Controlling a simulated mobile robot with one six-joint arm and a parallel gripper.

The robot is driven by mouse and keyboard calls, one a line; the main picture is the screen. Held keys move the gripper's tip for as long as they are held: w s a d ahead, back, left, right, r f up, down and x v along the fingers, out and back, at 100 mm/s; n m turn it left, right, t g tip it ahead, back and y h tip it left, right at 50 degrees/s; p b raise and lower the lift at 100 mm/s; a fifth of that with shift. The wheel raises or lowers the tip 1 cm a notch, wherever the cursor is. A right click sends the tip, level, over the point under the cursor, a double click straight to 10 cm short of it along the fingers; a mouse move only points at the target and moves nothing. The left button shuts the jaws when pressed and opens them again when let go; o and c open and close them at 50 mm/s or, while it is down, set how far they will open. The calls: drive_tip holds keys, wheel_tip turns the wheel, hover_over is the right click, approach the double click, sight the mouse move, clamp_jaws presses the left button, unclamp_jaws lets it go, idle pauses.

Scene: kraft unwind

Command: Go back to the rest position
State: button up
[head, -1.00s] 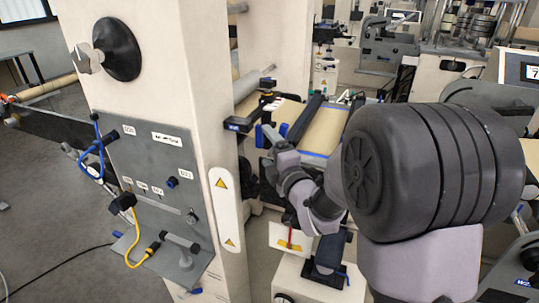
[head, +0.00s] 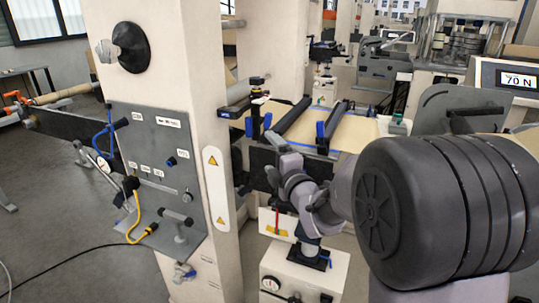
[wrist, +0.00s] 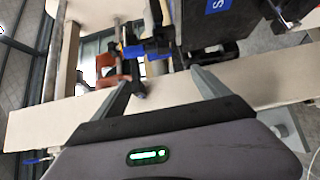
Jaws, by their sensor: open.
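My gripper shows in the wrist view (wrist: 165,88) with its two grey fingers spread apart and nothing between them. Beyond the fingers are a pale beam (wrist: 75,118), an orange-red clamp-like part (wrist: 112,72) and a black block with a blue label (wrist: 220,22). In the head view my arm reaches from the right towards the web section of the machine. The gripper's fingertips are hard to make out there against the dark machine parts.
A cream column (head: 215,130) with a grey control panel (head: 155,180) and yellow cable (head: 133,225) stands left. A brown web (head: 352,132) lies between dark rollers behind my arm. A display reading 70 N (head: 517,80) is at right. Open floor (head: 60,215) lies at left.

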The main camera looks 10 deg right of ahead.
drive_tip(key=s+d+m+g+h, duration=0.25)
drive_tip(key=s+m+g, duration=0.25)
drive_tip(key=s+m, duration=0.75)
drive_tip(key=s+a+f+m+g, duration=0.2)
drive_tip(key=s+m, duration=0.1)
drive_tip(key=s, duration=0.5)
drive_tip(key=s+a+f+m+g+y, duration=0.1)
drive_tip(key=s+a+f+m+g, duration=0.1)
drive_tip(key=s, duration=0.7)
drive_tip(key=s+a+f+m+g, duration=0.2)
drive_tip(key=s+a+m+g, duration=0.1)
drive_tip(key=s+m, duration=0.3)
drive_tip(key=s, duration=0.2)
drive_tip(key=shift+s+a+f+y, duration=0.35)
drive_tip(key=shift+s+a, duration=0.05)
drive_tip(key=shift+m, duration=0.25)
drive_tip(key=shift+c, duration=0.3)
